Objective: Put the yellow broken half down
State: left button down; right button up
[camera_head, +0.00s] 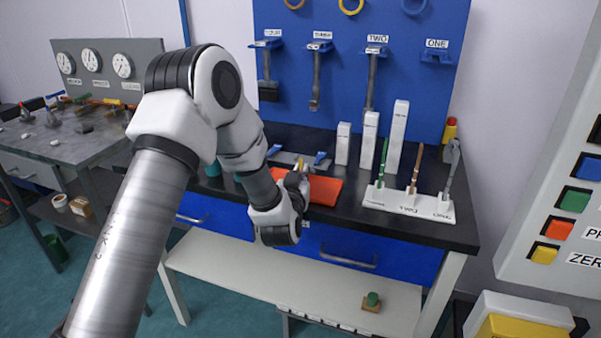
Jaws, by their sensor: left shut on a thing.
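My left arm comes in from the left and reaches down to the dark bench top. My left gripper (300,175) is over the orange mat (325,190), pointing away from me. It is shut on a small yellow piece, the yellow broken half (300,163), of which only a little shows at the fingertips. The wrist hides most of the gripper and part of the mat. I cannot tell whether the piece touches the surface below. My right gripper is not in view.
A grey plate with blue clamps (321,158) lies behind the mat. White blocks (369,138) stand to its right. A white rack (408,201) holds upright tools at the bench's right end. A blue pegboard (340,70) with hanging tools rises behind.

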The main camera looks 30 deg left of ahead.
pick_arm(q)
jog(key=shift+f, duration=0.2)
jog(key=c, duration=1.3)
grip_release()
